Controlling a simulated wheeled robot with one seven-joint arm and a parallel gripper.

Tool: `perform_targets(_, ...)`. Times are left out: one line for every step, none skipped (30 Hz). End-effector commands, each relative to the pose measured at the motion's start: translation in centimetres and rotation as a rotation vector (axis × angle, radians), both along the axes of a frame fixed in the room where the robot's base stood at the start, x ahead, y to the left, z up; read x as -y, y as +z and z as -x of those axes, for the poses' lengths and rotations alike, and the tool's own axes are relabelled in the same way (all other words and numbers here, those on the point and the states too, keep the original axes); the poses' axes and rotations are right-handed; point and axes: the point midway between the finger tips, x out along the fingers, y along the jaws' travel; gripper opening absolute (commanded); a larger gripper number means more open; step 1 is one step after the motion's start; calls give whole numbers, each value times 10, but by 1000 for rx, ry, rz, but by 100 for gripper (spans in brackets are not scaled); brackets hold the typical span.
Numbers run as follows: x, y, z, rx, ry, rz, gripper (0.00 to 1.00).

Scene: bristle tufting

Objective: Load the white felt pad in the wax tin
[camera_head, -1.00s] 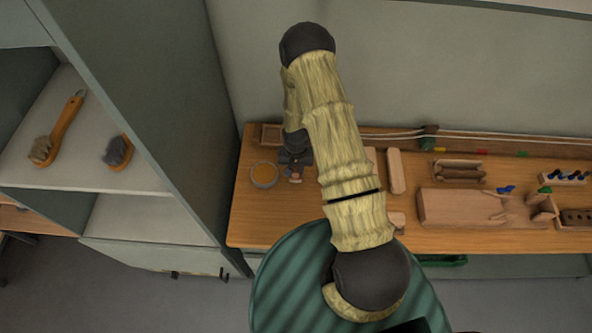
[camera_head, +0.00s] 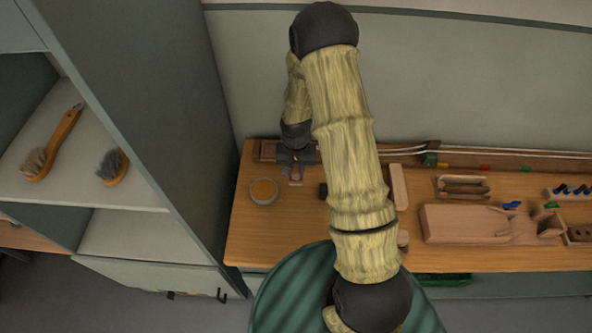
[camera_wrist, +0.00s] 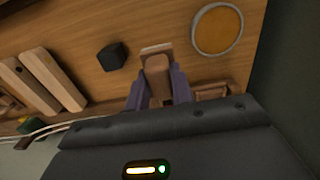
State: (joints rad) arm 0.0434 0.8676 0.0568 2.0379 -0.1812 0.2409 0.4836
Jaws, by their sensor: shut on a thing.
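The wax tin (camera_head: 264,191) is a round, pale-rimmed tin of amber wax on the left part of the bench. It also shows at the upper right of the wrist view (camera_wrist: 217,29). My gripper (camera_head: 297,167) is behind and to the right of the tin. In the wrist view my gripper (camera_wrist: 158,78) is shut on a brown wooden applicator (camera_wrist: 157,66), with its fingers on both sides. A pale strip at its far end, probably the white felt pad (camera_wrist: 157,49), points away from the fingers. It is apart from the tin, to its side. Its underside is hidden.
A dark cube (camera_wrist: 112,57) stands on the bench beside the applicator; in the head view the cube (camera_head: 323,190) is right of the tin. Wooden blocks (camera_head: 398,186) lie farther right. A wooden tray (camera_wrist: 211,90) and the wall are close behind my gripper. A tall cabinet (camera_head: 170,130) stands left.

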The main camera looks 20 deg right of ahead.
Motion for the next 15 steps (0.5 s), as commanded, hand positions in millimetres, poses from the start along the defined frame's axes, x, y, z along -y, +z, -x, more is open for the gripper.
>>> perform_targets(0,0,0,0,0,0,0)
perform_targets(0,0,0,0,0,0,0)
perform_targets(0,0,0,0,0,0,0)
perform_targets(0,0,0,0,0,0,0)
perform_targets(0,0,0,0,0,0,0)
perform_targets(0,0,0,0,0,0,0)
perform_targets(0,0,0,0,0,0,0)
perform_targets(0,0,0,0,0,0,21)
perform_targets(0,0,0,0,0,0,13)
perform_targets(0,0,0,0,0,0,7)
perform_targets(0,0,0,0,0,0,5)
perform_targets(0,0,0,0,0,0,5)
perform_targets(0,-1,0,0,0,0,5)
perform_targets(-1,-1,-1,1,1,0,5)
perform_targets(-3,-2,-2,1,2,0,5)
